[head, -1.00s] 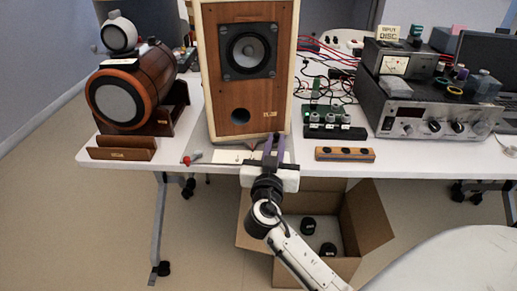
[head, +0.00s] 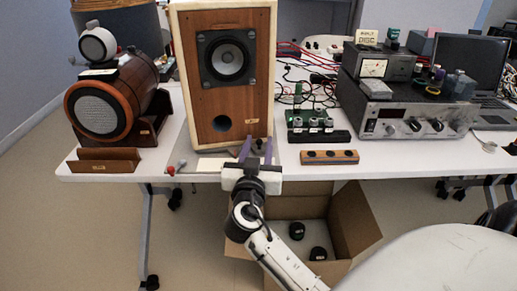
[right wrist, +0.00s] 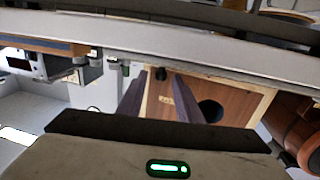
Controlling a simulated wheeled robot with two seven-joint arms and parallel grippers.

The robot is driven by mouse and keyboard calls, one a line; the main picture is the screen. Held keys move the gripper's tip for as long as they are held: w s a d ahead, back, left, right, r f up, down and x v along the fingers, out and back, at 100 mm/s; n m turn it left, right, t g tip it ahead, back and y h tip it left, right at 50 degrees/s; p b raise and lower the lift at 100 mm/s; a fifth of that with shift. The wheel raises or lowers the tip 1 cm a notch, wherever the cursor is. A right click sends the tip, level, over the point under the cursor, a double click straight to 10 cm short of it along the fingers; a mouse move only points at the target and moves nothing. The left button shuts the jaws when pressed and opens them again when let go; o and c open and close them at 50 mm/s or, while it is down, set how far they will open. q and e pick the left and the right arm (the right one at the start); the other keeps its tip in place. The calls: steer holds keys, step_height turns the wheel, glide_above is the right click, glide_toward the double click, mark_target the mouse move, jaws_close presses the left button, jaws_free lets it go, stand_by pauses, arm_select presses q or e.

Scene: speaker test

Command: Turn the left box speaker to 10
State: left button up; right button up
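The box speaker (head: 205,100), wooden with a pale frame, a grey cone and a dark round port, stands upright on the white table. My right gripper (head: 256,148) is in front of its lower right part, at the table's front edge. Its two purple fingers are apart and nothing is clearly held. In the right wrist view the open fingers (right wrist: 160,74) point at the speaker's wooden front (right wrist: 218,98), which appears upside down. A small dark knob-like piece (right wrist: 161,76) shows between the tips; contact cannot be told. No scale numbers are readable. My left gripper is not in view.
A round barrel-shaped speaker (head: 98,112) stands at left behind a brown wooden holder (head: 105,161). A wooden strip with dark knobs (head: 330,157) and an amplifier (head: 405,122) are at right. A cardboard box (head: 358,220) with dark pieces sits below the table's edge.

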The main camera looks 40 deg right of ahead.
step_height(320, 180, up, 8)
steer(key=shift+f+p, duration=0.1)
steer(key=shift+p, duration=0.65)
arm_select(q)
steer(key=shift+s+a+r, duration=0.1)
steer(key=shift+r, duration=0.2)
arm_select(e)
steer(key=shift+r, duration=0.45)
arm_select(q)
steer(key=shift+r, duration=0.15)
